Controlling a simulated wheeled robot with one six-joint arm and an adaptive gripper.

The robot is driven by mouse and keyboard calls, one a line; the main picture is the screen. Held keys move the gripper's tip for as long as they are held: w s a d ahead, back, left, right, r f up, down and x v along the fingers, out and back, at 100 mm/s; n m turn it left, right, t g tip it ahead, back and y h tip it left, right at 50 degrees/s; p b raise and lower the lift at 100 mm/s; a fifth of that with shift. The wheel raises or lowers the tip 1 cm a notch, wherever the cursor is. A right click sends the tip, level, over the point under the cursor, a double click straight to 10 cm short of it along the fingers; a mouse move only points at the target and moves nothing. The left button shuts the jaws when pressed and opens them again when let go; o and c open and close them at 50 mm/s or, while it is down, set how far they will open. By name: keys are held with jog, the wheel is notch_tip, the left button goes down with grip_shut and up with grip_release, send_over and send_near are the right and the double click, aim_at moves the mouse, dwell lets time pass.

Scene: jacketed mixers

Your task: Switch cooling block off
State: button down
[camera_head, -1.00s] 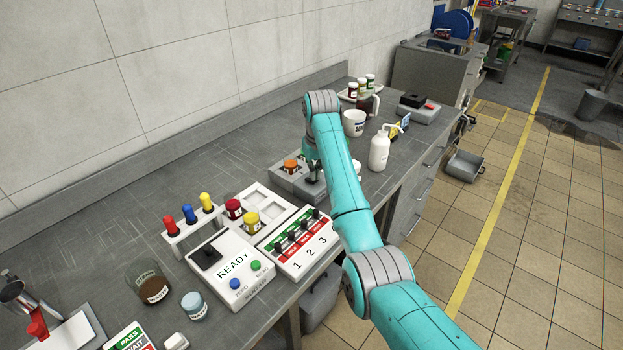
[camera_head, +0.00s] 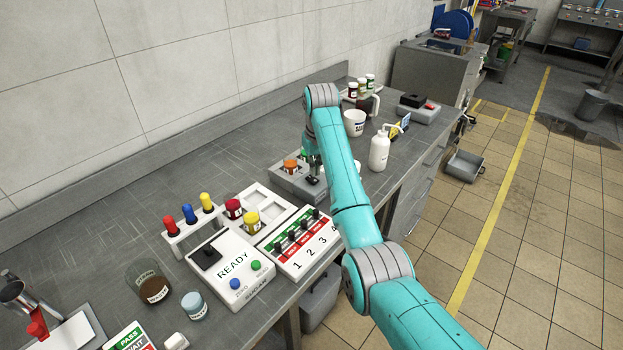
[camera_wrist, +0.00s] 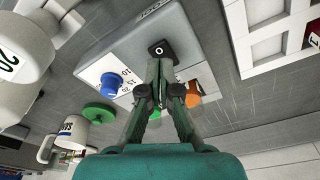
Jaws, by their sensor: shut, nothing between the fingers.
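The cooling block (camera_head: 285,183) is a grey box on the bench, partly hidden behind my arm. In the wrist view the block (camera_wrist: 185,25) shows a blue knob (camera_wrist: 111,83) beside a printed number scale. A black switch (camera_wrist: 161,50) with a white ring mark sits near its labelled edge; a dark switch also shows in the head view (camera_head: 313,180). My gripper (camera_wrist: 161,64) is shut and empty, its tips close to the switch in the wrist view; whether they touch it is unclear. My gripper (camera_head: 312,162) is over the block's right part in the head view.
An orange-capped jar (camera_head: 291,167) stands in the block, and a green lid (camera_wrist: 100,114) is near the knob. A white bottle (camera_head: 379,151) and white mug (camera_head: 354,122) stand close right of my arm. A READY box (camera_head: 232,270) and numbered switch panel (camera_head: 305,245) are nearer.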

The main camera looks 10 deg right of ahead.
aim_at(315, 181)
jog(key=shift+r, duration=2.4)
